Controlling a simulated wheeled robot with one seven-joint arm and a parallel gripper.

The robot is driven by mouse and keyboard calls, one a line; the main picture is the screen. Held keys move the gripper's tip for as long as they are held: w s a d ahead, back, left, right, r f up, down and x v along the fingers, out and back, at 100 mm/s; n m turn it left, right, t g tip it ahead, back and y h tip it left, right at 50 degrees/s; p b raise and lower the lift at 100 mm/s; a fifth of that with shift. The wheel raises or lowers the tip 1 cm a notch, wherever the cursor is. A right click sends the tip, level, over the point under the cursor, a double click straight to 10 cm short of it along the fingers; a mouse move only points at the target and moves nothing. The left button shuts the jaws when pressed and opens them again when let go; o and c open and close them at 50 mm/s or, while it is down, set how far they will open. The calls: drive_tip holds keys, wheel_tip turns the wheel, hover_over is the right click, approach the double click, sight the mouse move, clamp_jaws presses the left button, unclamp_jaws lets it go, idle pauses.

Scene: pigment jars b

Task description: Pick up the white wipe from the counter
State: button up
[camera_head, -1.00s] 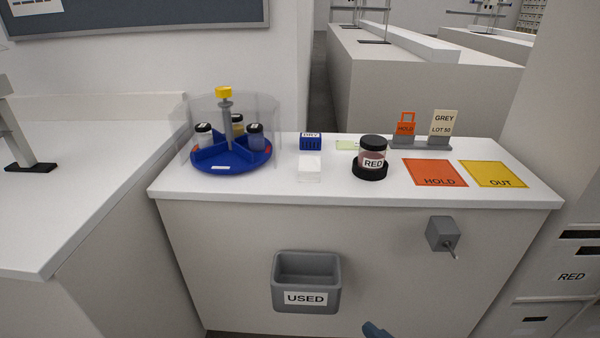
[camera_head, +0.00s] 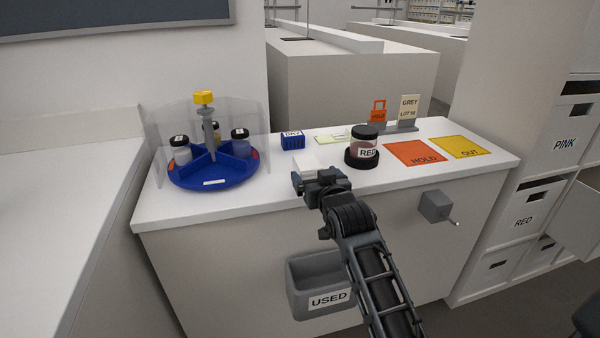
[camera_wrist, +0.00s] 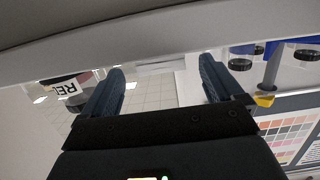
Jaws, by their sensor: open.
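My gripper (camera_head: 308,180) is over the front part of the counter, between the blue carousel and the RED jar. In the wrist view my gripper (camera_wrist: 162,68) has its two fingers wide apart, with nothing seen held between them. A pale strip shows between the fingers there, but I cannot tell whether it is the wipe.
The blue carousel (camera_head: 212,174) with jars and a clear shield stands left. The RED jar (camera_head: 364,142) sits in a black base on the right. Beyond are the orange HOLD mat (camera_head: 412,153) and yellow OUT mat (camera_head: 464,147). The grey USED bin (camera_head: 318,284) hangs below.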

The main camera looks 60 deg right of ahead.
sight(307, 166)
drive_tip(key=x, duration=0.7)
drive_tip(key=shift+w+d, duration=0.15)
drive_tip(key=shift+w, duration=0.05)
drive_tip(key=c, duration=1)
